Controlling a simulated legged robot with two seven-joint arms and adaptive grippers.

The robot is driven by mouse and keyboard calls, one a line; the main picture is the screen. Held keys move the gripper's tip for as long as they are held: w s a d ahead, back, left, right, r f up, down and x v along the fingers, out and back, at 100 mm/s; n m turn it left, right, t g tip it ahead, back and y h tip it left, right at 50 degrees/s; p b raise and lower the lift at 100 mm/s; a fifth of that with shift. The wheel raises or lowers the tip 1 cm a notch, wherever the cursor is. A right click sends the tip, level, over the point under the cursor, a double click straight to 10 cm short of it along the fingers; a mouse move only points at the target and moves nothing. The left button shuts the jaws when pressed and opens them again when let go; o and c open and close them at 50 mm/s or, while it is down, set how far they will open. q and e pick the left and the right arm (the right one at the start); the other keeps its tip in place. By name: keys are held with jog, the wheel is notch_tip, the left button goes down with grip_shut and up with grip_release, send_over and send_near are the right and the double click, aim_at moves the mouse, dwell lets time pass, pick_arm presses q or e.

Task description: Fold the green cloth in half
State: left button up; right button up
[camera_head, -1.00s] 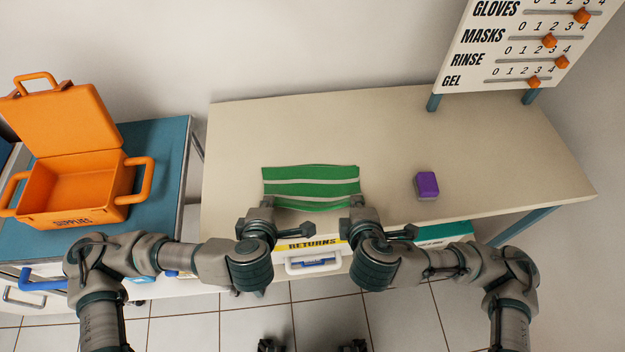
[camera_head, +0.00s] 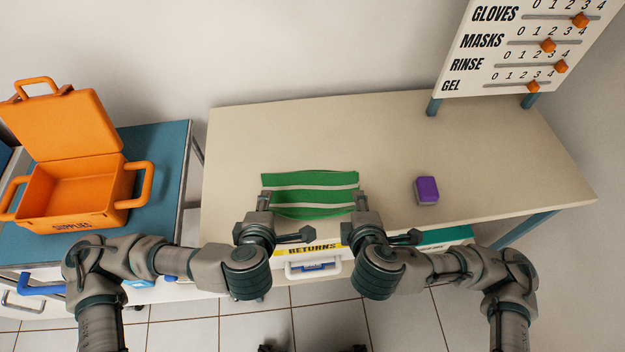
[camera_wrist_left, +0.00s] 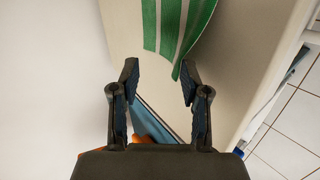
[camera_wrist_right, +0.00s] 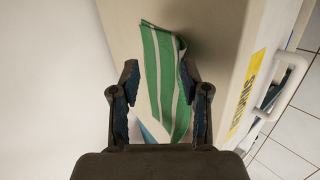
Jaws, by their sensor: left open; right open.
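The green cloth (camera_head: 310,180) with pale stripes lies spread near the front edge of the table, its surface slightly wavy. My left gripper (camera_head: 264,199) is open at the cloth's near left corner. In the left wrist view the cloth (camera_wrist_left: 173,40) lies beyond the open fingers (camera_wrist_left: 160,78), with one corner close to the right-hand finger. My right gripper (camera_head: 361,198) is open at the near right corner. In the right wrist view part of the cloth (camera_wrist_right: 158,50) reaches between the open fingers (camera_wrist_right: 160,80). Neither gripper visibly pinches it.
A purple block (camera_head: 427,190) sits on the table (camera_head: 400,130) to the right of the cloth. An orange open case (camera_head: 75,190) stands on the teal side table at left. A slider board (camera_head: 520,50) stands at back right. The table behind the cloth is clear.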

pick_arm(q)
jog(key=s+r, duration=0.3)
jog(key=r, duration=0.4)
jog(key=shift+s, duration=0.25)
pick_arm(e)
jog(key=s+r, duration=0.3)
jog(key=r, duration=0.4)
jog(key=shift+s, duration=0.25)
pick_arm(q)
jog(key=shift+r, duration=0.1)
jog(key=shift+s, duration=0.1)
pick_arm(e)
jog(key=shift+s, duration=0.1)
